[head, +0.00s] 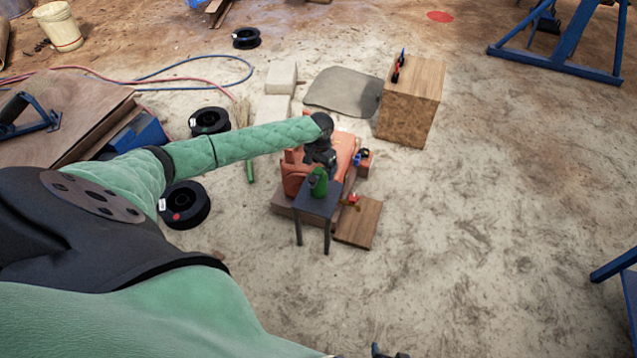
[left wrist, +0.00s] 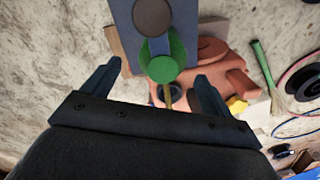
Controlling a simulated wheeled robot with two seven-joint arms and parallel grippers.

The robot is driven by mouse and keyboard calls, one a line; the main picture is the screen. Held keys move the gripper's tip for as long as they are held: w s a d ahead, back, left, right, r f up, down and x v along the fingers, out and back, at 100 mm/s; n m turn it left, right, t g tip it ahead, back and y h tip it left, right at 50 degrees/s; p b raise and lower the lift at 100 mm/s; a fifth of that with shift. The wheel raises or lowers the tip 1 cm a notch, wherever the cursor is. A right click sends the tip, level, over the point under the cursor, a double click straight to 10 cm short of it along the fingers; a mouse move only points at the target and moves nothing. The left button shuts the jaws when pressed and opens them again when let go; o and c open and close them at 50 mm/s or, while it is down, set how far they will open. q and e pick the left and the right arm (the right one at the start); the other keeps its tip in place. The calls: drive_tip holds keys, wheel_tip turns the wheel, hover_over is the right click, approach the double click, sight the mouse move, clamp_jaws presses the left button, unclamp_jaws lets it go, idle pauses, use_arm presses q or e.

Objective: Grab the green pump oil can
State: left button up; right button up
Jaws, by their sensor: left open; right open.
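The green pump oil can (head: 318,184) stands on a small dark stand (head: 313,206) in front of the orange machine in the head view. In the left wrist view the green can (left wrist: 162,67) lies in line with the gap between the fingers, with a thin olive spout pointing toward my palm. My left gripper (head: 320,162) is just behind and above the can in the head view. It is open, with its two fingers apart (left wrist: 157,90), and I see no grip on the can. My right gripper (head: 390,353) barely shows at the bottom edge.
The orange jaw crusher (head: 295,178) sits right behind the stand. A wooden board (head: 360,222) lies to its right, and a wooden box (head: 411,101) stands further back. Black spools (head: 184,205) lie to the left. The floor on the right is clear up to the blue frames (head: 560,45).

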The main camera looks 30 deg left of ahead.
use_arm(q)
wheel_tip(320, 180, down, 5)
drive_tip(key=shift+s+a+r, duration=0.1)
drive_tip(key=shift+s+a, duration=0.05)
drive_tip(key=c, duration=1.3)
